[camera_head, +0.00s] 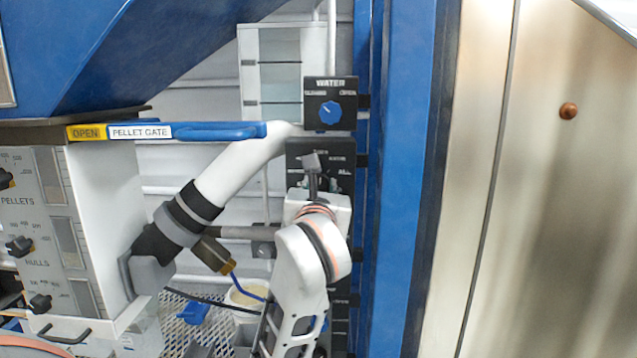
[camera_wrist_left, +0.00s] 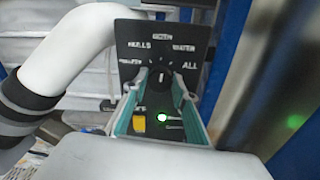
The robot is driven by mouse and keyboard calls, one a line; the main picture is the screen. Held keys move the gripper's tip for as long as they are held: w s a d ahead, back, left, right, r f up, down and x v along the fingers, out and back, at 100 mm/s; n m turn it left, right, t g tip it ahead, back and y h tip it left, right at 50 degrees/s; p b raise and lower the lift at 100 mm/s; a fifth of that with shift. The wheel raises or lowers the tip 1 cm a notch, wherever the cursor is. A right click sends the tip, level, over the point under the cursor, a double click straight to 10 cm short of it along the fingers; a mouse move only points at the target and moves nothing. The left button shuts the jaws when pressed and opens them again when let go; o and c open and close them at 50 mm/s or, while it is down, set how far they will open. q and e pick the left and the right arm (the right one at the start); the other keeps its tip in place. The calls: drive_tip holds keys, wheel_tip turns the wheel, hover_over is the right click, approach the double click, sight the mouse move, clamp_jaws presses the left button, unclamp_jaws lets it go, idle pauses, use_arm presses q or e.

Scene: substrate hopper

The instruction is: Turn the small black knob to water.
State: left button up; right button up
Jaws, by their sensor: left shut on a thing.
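The small black knob (camera_wrist_left: 159,82) sits on a black selector panel (camera_wrist_left: 140,28) in the left wrist view. A pale mark on the knob points roughly up. Several labels surround it; ALL is at right, one at upper right looks like WATER, and others are blurred. My left gripper (camera_wrist_left: 160,100) is shut on the knob, one finger on each side. In the head view my left gripper (camera_head: 312,172) reaches the same panel (camera_head: 345,148) and hides the knob. A yellow patch and a green light show between the fingers in the wrist view. My right gripper is not in view.
A WATER panel with a blue knob (camera_head: 330,112) is just above. A white pipe (camera_head: 238,172) runs close on the left, near a blue PELLET GATE handle (camera_head: 220,130). A blue post (camera_head: 400,180) stands close on the right.

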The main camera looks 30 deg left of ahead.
use_arm(q)
drive_tip(key=m+p, duration=0.6)
drive_tip(key=p, duration=0.1)
drive_tip(key=shift+f+m+p, duration=0.1)
drive_tip(key=shift+m+p, duration=0.2)
drive_tip(key=shift+p, duration=0.1)
idle(0.3)
drive_tip(key=o, duration=1.1)
